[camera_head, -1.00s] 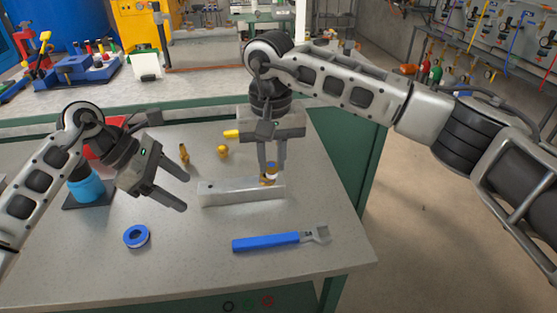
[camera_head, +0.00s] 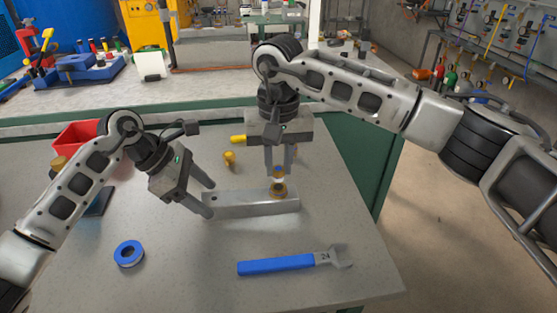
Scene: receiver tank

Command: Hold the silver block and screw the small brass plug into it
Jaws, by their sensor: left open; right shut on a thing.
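The silver block (camera_head: 240,204) lies flat on the grey bench, long side across the view. My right gripper (camera_head: 279,171) points down over its right part, shut on the small brass plug (camera_head: 279,173), which shows between the fingertips. Below it a brass ring-like part (camera_head: 279,189) sits at the block's top; whether it belongs to the plug or the block, and how deep the plug sits, I cannot tell. My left gripper (camera_head: 212,200) is open at the block's left end, one fingertip by the far side and one by the near side. Contact is unclear.
A blue-handled wrench (camera_head: 280,264) lies in front of the block, and a blue tape roll (camera_head: 129,254) front left. Brass fittings (camera_head: 229,157) lie behind the block. A red bin (camera_head: 78,136) stands back left, partly behind my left arm.

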